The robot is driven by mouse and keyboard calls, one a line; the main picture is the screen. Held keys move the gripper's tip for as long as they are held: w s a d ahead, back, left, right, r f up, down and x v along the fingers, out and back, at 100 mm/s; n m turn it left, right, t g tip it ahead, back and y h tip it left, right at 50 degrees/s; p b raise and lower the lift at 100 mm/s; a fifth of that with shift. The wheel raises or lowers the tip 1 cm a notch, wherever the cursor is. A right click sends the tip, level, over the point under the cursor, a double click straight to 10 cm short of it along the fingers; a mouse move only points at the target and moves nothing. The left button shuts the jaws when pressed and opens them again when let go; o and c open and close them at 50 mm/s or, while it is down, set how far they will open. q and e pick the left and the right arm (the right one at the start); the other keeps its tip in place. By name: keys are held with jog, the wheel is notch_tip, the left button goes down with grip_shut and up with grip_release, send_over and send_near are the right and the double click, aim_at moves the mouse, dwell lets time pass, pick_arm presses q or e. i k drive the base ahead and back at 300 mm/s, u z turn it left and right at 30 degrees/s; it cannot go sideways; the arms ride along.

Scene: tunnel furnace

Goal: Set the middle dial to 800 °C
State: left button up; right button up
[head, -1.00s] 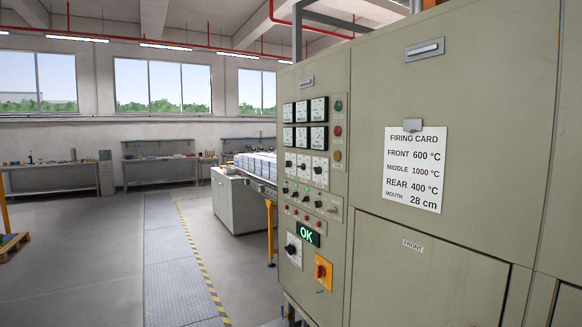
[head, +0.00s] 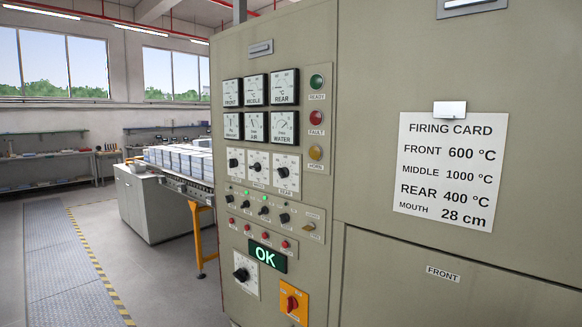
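The middle dial (head: 257,167) has a black knob on a white square plate, in a row of three dials on the furnace's control panel. The left dial (head: 233,162) and right dial (head: 283,172) flank it. Its scale and pointer are too small to read. The meter labelled MIDDLE (head: 255,89) sits above, between the FRONT and REAR meters; its reading is not legible. The firing card (head: 451,170) on the furnace reads FRONT 600 °C, MIDDLE 1000 °C, REAR 400 °C, MOUTH 28 cm. Neither of my grippers shows in the head view.
Below the dials are small switches (head: 263,210), red buttons, a green OK display (head: 267,255), a larger black knob (head: 242,274) and a red-on-orange switch (head: 291,303). A conveyor (head: 185,183) with stacked pale blocks stands left of the furnace. The floor at left is clear.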

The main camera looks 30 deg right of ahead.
aim_at(256, 166)
jog(key=z, duration=0.85)
jog(key=i, duration=0.85)
jog(key=z, duration=0.9)
